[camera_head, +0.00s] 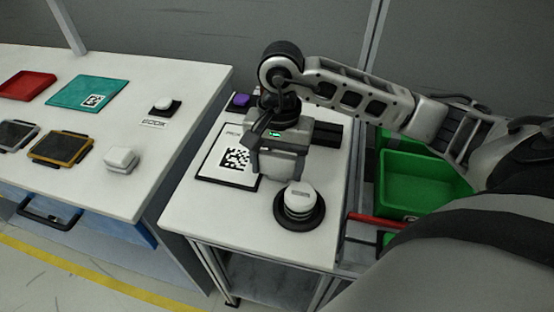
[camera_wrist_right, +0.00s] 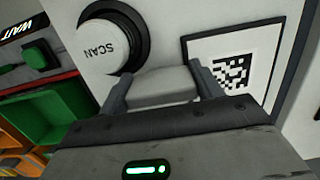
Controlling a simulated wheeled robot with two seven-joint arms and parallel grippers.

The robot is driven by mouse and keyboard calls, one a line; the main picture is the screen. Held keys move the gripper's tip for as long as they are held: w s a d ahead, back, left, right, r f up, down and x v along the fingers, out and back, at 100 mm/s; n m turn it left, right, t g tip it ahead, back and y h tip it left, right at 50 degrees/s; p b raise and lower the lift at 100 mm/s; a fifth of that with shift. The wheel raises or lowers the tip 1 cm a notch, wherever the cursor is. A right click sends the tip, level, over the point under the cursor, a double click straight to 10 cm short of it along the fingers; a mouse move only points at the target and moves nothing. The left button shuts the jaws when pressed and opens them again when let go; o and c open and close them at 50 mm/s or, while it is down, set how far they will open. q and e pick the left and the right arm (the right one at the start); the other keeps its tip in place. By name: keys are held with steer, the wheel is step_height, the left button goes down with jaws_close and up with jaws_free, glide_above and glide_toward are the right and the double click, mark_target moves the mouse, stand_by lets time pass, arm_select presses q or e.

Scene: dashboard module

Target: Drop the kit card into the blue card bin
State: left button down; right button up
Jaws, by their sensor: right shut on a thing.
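My right gripper (camera_head: 278,168) is shut on a pale grey block-like thing, which shows between its fingers in the right wrist view (camera_wrist_right: 160,86). It hangs over the smaller white table, between a black-framed code panel (camera_head: 213,165) and a round white button. I cannot tell whether the held thing is the kit card. A flat teal card (camera_head: 76,93) with a black-and-white code lies on the left bench. I cannot pick out a blue card bin for certain; a blue drawer-like front (camera_head: 95,219) with a dark handle shows under that bench. My left gripper is not in view.
The white button (camera_head: 300,199), marked SCAN in the right wrist view (camera_wrist_right: 101,42), stands near the table's front. Green bins (camera_head: 425,183) are at right behind a red bar (camera_head: 378,220). A red tray (camera_head: 27,85) and white block (camera_head: 122,158) are on the left bench.

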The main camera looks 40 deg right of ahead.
steer(key=shift+f, duration=0.2)
steer(key=o, duration=1)
